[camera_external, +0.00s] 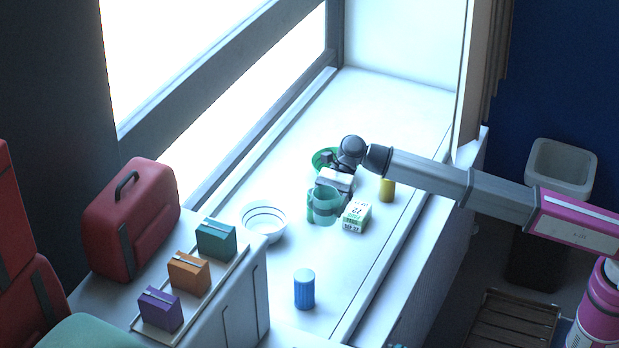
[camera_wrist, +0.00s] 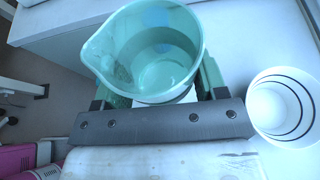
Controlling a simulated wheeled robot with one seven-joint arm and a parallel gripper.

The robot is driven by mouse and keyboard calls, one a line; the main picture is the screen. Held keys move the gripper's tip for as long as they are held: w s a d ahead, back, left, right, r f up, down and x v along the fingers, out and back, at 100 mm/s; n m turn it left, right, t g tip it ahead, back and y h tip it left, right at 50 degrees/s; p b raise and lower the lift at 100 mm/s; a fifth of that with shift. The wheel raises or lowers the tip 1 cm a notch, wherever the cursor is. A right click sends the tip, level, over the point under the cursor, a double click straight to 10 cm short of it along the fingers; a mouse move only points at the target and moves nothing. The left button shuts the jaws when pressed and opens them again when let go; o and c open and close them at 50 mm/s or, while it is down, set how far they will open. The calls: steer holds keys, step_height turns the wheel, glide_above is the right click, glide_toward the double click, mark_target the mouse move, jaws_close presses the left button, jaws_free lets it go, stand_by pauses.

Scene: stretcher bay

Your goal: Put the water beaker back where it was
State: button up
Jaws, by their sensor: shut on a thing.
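The water beaker (camera_external: 323,208) is a teal, see-through vessel with a pouring lip, over the sill counter in the external view. In the wrist view the beaker (camera_wrist: 150,45) fills the top middle, with liquid showing inside. My gripper (camera_external: 328,192) is shut on it, with a green finger on either side of its wall in the wrist view (camera_wrist: 155,88). The beaker looks about upright. I cannot tell whether its base touches the counter.
A white striped bowl (camera_external: 264,222) stands left of the beaker, a small white-and-green box (camera_external: 356,216) close on its right. A green round vessel (camera_external: 322,157) is behind, partly hidden by my arm. A yellow cup (camera_external: 387,189) and blue ribbed cup (camera_external: 304,289) stand nearby.

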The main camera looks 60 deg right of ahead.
steer(key=s+a, duration=0.8)
steer(key=s, duration=0.1)
steer(key=w+d+f, duration=0.2)
steer(key=w+f, duration=0.1)
steer(key=f, duration=0.1)
steer(key=w+d+f, duration=0.2)
steer(key=w+f, duration=0.1)
steer(key=f, duration=0.1)
steer(key=w+d+f, duration=0.2)
steer(key=w+f, duration=0.1)
steer(key=f, duration=0.1)
steer(key=shift+w, duration=0.25)
steer(key=shift+f, duration=2)
steer(key=shift+f, duration=0.2)
steer(key=o, duration=1)
steer(key=shift+r, duration=0.15)
